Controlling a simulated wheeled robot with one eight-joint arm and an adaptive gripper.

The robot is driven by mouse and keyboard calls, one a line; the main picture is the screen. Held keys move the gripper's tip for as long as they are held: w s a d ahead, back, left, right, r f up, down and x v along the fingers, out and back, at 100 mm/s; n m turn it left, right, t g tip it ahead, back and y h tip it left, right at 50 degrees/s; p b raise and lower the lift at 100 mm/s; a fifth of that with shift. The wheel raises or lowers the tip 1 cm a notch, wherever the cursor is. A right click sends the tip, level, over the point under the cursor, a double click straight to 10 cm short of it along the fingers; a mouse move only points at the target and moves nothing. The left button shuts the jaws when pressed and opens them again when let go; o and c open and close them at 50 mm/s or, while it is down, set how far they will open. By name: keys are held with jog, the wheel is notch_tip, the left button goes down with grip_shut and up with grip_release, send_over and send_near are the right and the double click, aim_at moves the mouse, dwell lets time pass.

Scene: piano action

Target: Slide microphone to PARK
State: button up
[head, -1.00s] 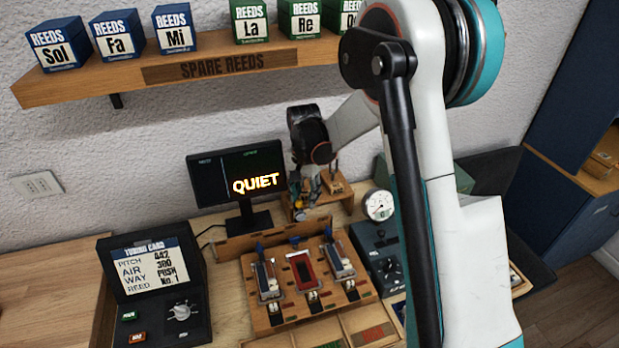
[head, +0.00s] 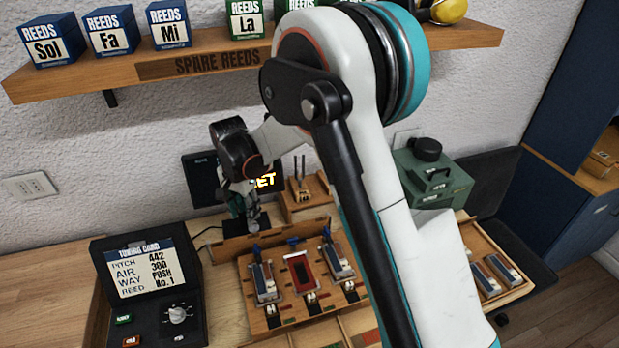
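I cannot make out a microphone or a PARK mark for certain in the head view. My gripper (head: 246,222) points down in front of the monitor's base, behind the reed bench (head: 281,322). Its fingers are small and dark here, so I cannot tell whether they are open or hold anything. A wooden rail (head: 290,233) runs along the back of the bench, just in front of and below the gripper. A small wooden block with two upright dark prongs (head: 301,188) stands to the right of the gripper, apart from it.
The monitor (head: 200,181) is partly covered by my arm. The tuning card box (head: 104,262) stands at left. A green case (head: 436,182) and a reed tray (head: 509,257) are at right. The reed shelf (head: 120,70) hangs above. My arm hides the bench's right side.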

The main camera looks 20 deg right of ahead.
jog(key=a, duration=1)
jog(key=d+p, duration=0.2)
jog(key=d, duration=2.5)
notch_tip(320, 180, up, 7)
jog(key=d+b, duration=0.2)
jog(key=shift+r, duration=0.1)
